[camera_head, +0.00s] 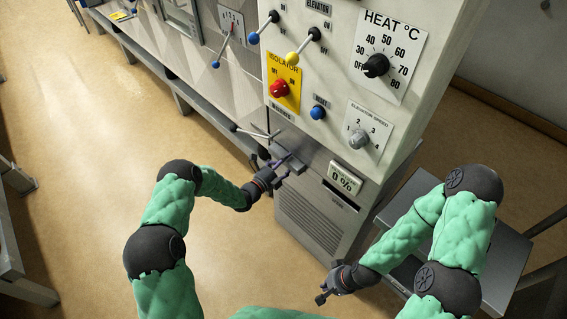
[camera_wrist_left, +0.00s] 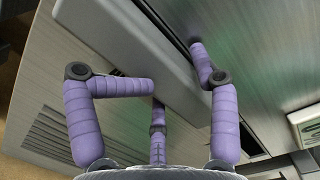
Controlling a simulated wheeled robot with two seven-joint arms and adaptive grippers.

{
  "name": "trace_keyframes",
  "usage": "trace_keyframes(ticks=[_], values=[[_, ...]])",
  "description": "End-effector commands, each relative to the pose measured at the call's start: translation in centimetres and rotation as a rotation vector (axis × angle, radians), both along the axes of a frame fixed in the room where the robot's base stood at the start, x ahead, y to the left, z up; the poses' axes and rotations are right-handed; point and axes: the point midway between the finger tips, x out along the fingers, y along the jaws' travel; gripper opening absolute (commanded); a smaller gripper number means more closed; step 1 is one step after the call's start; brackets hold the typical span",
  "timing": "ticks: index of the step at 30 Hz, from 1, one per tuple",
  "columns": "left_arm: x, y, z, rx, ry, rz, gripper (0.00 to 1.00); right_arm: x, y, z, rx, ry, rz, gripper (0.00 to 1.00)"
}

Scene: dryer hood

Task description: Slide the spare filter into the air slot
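My left gripper (camera_head: 285,172) is at a grey bar-shaped piece (camera_head: 295,163) on the front of the machine's lower cabinet. The left wrist view shows this bar (camera_wrist_left: 125,35) running diagonally, with a dark narrow gap along its upper side. The purple fingers of my left gripper (camera_wrist_left: 172,68) are bent and apart, with tips at opposite edges of the bar; firm contact is unclear. I cannot tell whether this bar is the spare filter. A dark slot (camera_head: 340,196) shows below the 0 % display. My right gripper (camera_head: 322,293) hangs low, away from the cabinet; its fingers are too small to read.
The control panel above holds levers, a red isolator knob (camera_head: 279,89), a blue button (camera_head: 318,112) and dials. A vented grille (camera_head: 311,220) is below the bar. A grey table (camera_head: 505,262) stands at the right behind my right arm.

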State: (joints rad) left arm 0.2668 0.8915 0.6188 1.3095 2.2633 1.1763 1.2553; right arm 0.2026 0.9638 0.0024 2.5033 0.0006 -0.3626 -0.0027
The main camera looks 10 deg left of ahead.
Motion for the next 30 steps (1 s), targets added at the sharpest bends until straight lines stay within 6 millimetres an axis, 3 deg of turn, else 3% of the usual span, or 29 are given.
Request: trace_keyframes(ticks=[17, 30], values=[[-0.9, 0.7, -0.1, 0.001, 0.002, 0.003, 0.85, 0.0, 0.0, 0.0, 0.000, 0.000, 0.000, 0.00], [-7.7, 5.1, -0.1, 0.000, 0.001, 0.004, 0.85, 0.0, 0.0, 0.0, 0.000, 0.000, 0.000, 0.00]])
